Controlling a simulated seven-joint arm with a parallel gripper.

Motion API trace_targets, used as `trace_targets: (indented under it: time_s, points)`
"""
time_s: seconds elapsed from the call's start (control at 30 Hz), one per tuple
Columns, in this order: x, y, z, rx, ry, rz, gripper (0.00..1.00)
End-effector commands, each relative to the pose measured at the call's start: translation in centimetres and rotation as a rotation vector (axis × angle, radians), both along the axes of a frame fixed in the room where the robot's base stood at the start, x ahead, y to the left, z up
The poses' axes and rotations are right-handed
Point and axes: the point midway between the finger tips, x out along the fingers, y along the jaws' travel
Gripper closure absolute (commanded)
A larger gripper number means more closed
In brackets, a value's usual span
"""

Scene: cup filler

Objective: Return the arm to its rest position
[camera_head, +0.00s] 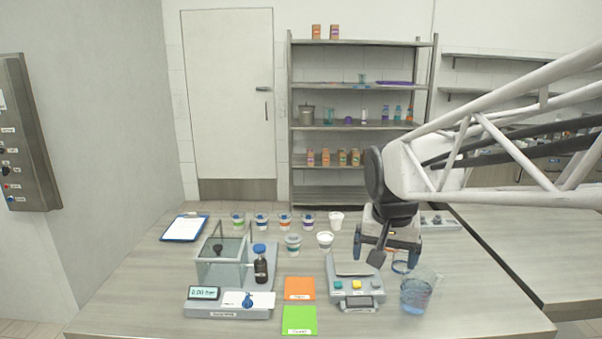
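My arm reaches in from the right side of the head view, as a white lattice link ending in a dark wrist. My gripper (386,258) hangs from it, pointing down above the right part of the table. Its two fingers stand apart, and I see nothing held between them. It is over the area behind a grey device with coloured buttons (355,290) and a clear beaker of bluish liquid (415,294). I cannot tell its exact height above the table.
The table (130,290) carries a glass-walled scale (222,262), a dark bottle with a blue cap (261,268), several cups (293,243), a clipboard (184,228), an orange card (299,288) and a green card (299,320). A shelf rack (355,131) stands behind. The front left is clear.

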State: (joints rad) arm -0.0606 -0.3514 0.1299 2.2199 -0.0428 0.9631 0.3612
Motion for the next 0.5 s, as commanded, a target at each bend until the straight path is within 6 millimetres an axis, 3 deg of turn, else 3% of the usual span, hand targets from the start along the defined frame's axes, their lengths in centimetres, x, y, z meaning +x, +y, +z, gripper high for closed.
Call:
trace_targets:
  time_s: [0.1,0.5]
  points:
    - [-3.4,-0.7,-0.4,-0.005,-0.009,0.041,0.04]
    - [-13.7,-2.2,-3.4,-0.026,-0.034,0.185,0.04]
